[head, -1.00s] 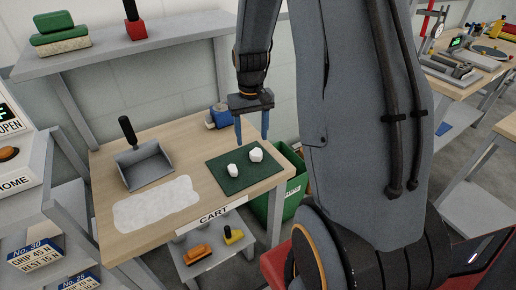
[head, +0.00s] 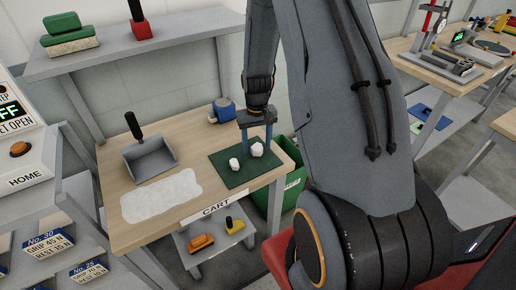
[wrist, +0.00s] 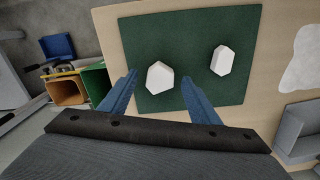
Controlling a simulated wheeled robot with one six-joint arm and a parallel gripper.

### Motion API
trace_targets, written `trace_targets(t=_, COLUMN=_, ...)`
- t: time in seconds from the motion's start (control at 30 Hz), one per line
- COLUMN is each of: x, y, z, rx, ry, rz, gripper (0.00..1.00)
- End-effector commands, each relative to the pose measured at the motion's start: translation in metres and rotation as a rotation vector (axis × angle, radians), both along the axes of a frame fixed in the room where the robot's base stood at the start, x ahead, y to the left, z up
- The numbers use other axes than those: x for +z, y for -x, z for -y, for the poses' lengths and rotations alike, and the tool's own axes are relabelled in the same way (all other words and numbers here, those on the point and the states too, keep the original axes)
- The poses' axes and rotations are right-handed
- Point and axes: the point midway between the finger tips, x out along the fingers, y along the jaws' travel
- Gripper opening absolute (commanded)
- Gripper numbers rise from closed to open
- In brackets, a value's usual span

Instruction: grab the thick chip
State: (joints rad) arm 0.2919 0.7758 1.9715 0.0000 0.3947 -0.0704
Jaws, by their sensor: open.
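Two white chips lie on a dark green mat (head: 232,178) on the wooden cart top. The larger, bulkier chip (head: 257,149) is at the right in the head view; it also shows in the wrist view (wrist: 159,78). The smaller chip (head: 234,164) lies to its left; it shows in the wrist view (wrist: 222,60). My gripper (head: 257,141) is open and empty, its blue fingers pointing down above the larger chip. In the wrist view the larger chip lies between the lines of the two fingers, just beyond their tips. I cannot tell the exact height left.
A grey dustpan (head: 150,157) and a white powdery patch (head: 161,195) lie on the cart's left part. A blue item (head: 224,110) stands at the cart's back edge. A green bin (head: 291,187) is beside the cart. A grey shelf (head: 150,42) runs behind.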

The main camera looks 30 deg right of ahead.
Motion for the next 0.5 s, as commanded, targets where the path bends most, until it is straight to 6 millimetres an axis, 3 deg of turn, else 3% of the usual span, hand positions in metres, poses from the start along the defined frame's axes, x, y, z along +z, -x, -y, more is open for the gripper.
trace_targets(t=0.3, x=-0.0038, y=-0.0001, z=-0.0003, rx=0.000, ry=0.000, rz=0.000, gripper=0.56)
trace_targets(t=0.5, x=-0.0036, y=0.0000, z=-0.0002, rx=0.000, ry=0.000, rz=0.000, gripper=0.23)
